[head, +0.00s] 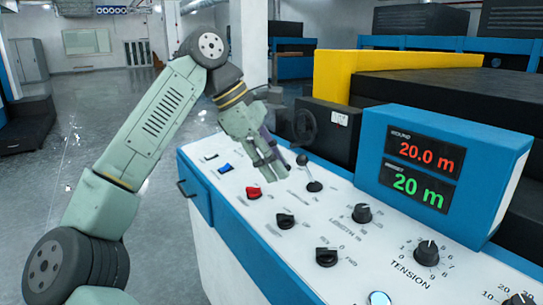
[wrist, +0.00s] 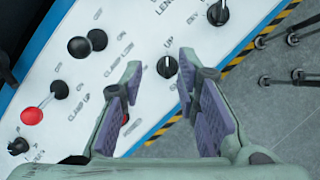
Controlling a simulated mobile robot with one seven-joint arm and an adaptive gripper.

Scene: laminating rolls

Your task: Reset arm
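My gripper (head: 268,170) hangs over the white top of the control console (head: 240,225) in the head view, near its red switch (head: 253,193). The arm reaches up from the lower left and bends down at a high elbow. In the wrist view my gripper (wrist: 160,85) has its two purple-padded fingers apart, with nothing between the pads. A black knob (wrist: 167,67) on the panel shows beyond the gap. The left finger partly covers a small red part (wrist: 125,119). In the head view the fingers look clear of the panel, but the exact height cannot be told.
The console carries a blue switch (head: 225,168), a black lever (head: 312,184), several black knobs (head: 326,257) and a display box (head: 485,160) reading 20.0 m and 20 m. Open floor (head: 150,240) lies left of the console.

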